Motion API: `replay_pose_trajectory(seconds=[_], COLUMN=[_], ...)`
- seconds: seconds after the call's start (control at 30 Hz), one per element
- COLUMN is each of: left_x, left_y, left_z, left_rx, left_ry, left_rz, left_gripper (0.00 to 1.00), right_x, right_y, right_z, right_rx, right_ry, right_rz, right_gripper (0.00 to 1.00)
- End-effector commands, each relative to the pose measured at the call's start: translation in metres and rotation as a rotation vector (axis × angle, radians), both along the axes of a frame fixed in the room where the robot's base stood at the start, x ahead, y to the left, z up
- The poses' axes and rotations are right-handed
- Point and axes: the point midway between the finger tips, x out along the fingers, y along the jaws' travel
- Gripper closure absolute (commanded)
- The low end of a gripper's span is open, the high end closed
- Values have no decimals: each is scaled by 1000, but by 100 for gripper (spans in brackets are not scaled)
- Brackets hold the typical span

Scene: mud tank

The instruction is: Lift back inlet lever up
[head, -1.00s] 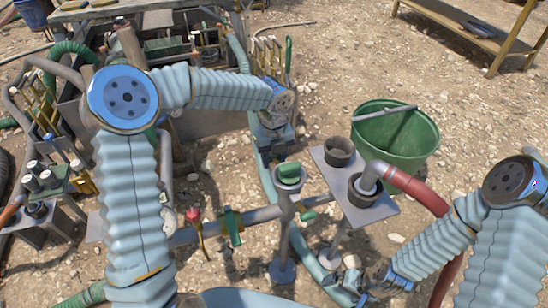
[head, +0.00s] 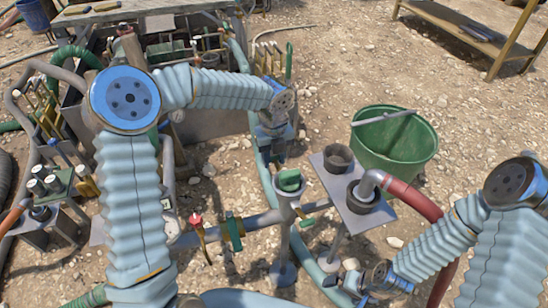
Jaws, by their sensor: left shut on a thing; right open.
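My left gripper (head: 268,148) points down beside the grey tank, next to a pale blue-green hose (head: 262,178). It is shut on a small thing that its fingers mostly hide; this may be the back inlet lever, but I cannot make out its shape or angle. My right gripper (head: 340,286) is open, low near the bottom edge, left of its wrist. A green-topped pipe fitting (head: 289,181) stands between the two arms.
A grey plate (head: 338,190) carries black round fittings and a red hose (head: 412,198). A green bucket (head: 398,145) stands behind it. The tank (head: 212,118) with several yellow levers fills the upper left. A wooden bench (head: 470,35) stands at upper right. Stony ground lies between.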

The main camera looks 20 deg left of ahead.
Motion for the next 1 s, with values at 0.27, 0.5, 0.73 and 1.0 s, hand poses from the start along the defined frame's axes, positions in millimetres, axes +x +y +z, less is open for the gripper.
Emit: replay_pose_trajectory(seconds=[0.27,0.5,0.73,1.0], left_x=[3,3,1,0], left_y=[2,2,0,-1], left_z=[6,8,17,24], left_rx=[1,1,1,0], left_ry=[-9,-9,-8,-5], left_rz=[3,3,3,2], left_gripper=[83,84,83,83], right_x=[0,0,0,0], right_y=[0,0,0,0], right_z=[3,3,3,3], right_rx=[0,0,0,0], right_ry=[0,0,0,0], right_rz=[0,0,0,0], right_gripper=[0,0,0,0])
